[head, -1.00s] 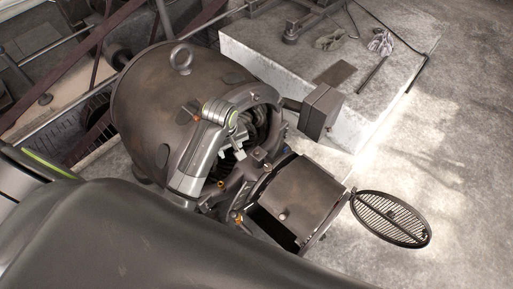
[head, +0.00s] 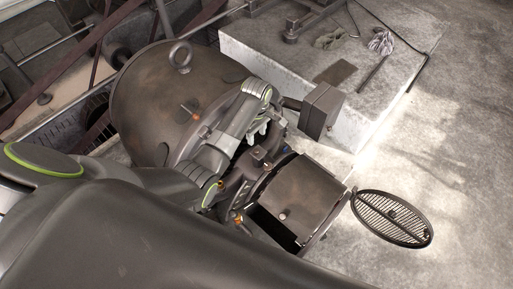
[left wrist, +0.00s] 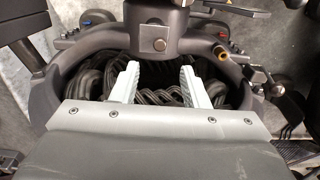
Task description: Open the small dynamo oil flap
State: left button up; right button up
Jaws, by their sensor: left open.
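The dynamo (head: 165,95) is a large brown-grey drum with a lifting ring on top, in the head view. My left gripper (head: 262,132) is over its open end, with white fingers partly hidden by my wrist. In the left wrist view the gripper (left wrist: 160,70) is open and empty above dark coiled windings (left wrist: 155,97). A small square metal plate with a round knob (left wrist: 158,38) sits just beyond the fingertips, not touched by them; I cannot tell for sure that it is the oil flap. My right gripper does not show.
A brown box-shaped housing with a knobbed lid (head: 308,190) stands to the right of the arm. An oval grille (head: 392,218) sticks out beyond it. A grey box (head: 320,108) is near the pale plinth (head: 345,125).

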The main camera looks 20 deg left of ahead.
aim_at(257, 150)
pick_arm(q)
notch_tip(257, 150, down, 9)
jog(key=shift+r+b, duration=0.2)
jog(key=shift+b, duration=0.6)
grip_shut()
